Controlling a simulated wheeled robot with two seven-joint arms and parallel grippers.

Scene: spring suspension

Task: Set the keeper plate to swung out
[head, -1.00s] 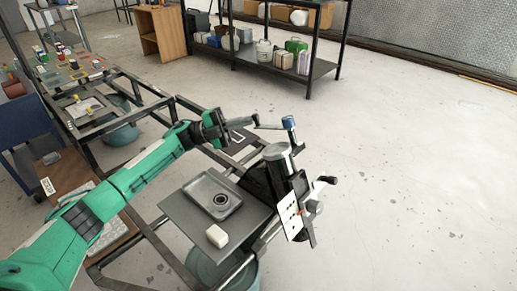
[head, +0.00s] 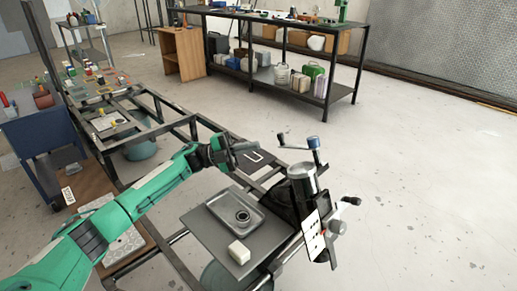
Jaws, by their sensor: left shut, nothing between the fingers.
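The spring suspension fixture stands at the right end of the bench frame. It has an upright grey cylinder (head: 301,182), a crank with a blue hub (head: 313,143), and a pale dotted plate (head: 313,237) on its right side. I cannot tell which part is the keeper plate, or how it is set. My left gripper (head: 249,147) is shut and empty. It hangs in the air left of the crank's end, apart from it. My right gripper is out of view.
A grey tray (head: 212,206) with a dark ring (head: 243,217) and a pale block (head: 239,252) lie on the plate left of the fixture. A loaded shelf (head: 358,72) stands behind. A blue cart (head: 40,140) is at left. The floor at right is clear.

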